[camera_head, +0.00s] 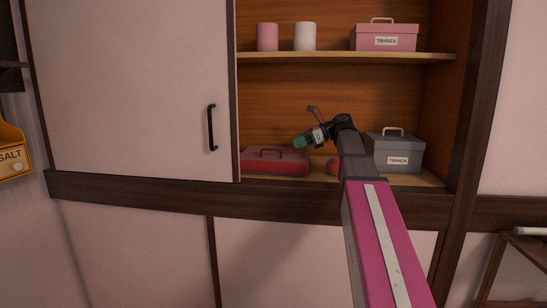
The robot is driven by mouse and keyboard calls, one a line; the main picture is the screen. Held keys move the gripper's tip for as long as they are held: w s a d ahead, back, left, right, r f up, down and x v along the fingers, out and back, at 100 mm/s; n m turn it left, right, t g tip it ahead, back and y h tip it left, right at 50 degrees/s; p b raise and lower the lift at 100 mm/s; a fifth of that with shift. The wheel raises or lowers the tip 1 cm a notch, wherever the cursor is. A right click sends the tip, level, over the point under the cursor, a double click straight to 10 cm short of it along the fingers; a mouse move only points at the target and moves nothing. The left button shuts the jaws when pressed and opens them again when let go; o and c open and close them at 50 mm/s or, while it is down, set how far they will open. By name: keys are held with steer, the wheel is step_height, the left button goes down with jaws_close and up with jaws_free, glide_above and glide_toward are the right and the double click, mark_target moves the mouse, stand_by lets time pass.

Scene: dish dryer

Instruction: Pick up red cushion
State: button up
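My gripper (304,138) is at the end of my arm, inside the cabinet opening.
A grey labelled box (399,154) stands on the lower shelf to the right. The upper shelf (340,58) holds a pink cup (267,37), a white cup (305,37) and a pink box (385,38). A sliding door (130,90) covers the cabinet's left side.

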mark_target(274, 160)
steer(key=shift+w+a, duration=0.15)
steer(key=shift+w, duration=0.05)
steer(key=x, duration=0.5)
steer(key=shift+a, duration=0.1)
steer(key=shift+x, duration=2.7)
steer(key=shift+w+r, duration=0.15)
steer(key=shift+r, duration=0.05)
jaws_close()
